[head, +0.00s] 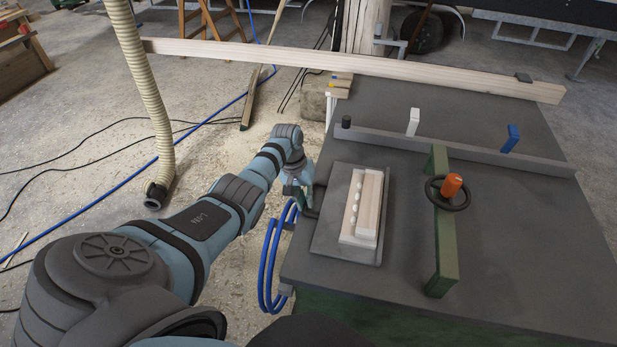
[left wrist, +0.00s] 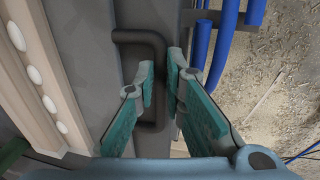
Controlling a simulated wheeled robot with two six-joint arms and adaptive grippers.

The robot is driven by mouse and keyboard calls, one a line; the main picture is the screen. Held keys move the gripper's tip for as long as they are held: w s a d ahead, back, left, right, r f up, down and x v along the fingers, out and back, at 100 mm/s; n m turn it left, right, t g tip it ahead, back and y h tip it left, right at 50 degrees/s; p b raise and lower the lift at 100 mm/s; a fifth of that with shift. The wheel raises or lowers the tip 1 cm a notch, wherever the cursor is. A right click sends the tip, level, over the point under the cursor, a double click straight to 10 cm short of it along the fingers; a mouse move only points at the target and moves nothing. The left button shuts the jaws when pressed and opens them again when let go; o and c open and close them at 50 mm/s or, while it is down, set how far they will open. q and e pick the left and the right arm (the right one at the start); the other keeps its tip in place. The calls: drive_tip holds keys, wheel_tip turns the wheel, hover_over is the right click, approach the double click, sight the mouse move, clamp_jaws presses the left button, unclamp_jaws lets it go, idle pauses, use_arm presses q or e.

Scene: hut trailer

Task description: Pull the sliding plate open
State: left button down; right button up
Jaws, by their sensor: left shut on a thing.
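The sliding plate is a dark grey rectangular plate (head: 328,228) on the left part of the machine's top. It carries a pale wooden block (head: 368,205) with a row of white round pegs. A dark bent bar handle (head: 314,213) sits at the plate's left edge. My left gripper (head: 300,192) is at this handle, beside the left edge of the machine. In the left wrist view, the teal fingers (left wrist: 161,76) are shut on the handle (left wrist: 141,37), one finger on each side. My right gripper is not in view.
A green crossbar (head: 443,240) with a dark handwheel and orange knob (head: 452,186) stands right of the plate. A grey fence (head: 460,150) crosses behind it. Blue hoses (head: 268,265) loop at the machine's left side. A ribbed duct (head: 145,90) hangs at the left.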

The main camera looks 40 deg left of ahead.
use_arm(q)
drive_tip(key=shift+d+f, duration=0.1)
drive_tip(key=shift+d, duration=0.1)
drive_tip(key=c, duration=1.9)
unclamp_jaws()
drive_tip(key=shift+w, duration=0.1)
drive_tip(key=shift+f, duration=0.1)
drive_tip(key=r, duration=0.4)
drive_tip(key=a+r, duration=0.1)
drive_tip(key=r, duration=0.3)
drive_tip(key=a+r, duration=0.1)
drive_tip(key=r, duration=0.3)
drive_tip(key=shift+s, duration=0.4)
drive_tip(key=shift+f, duration=0.1)
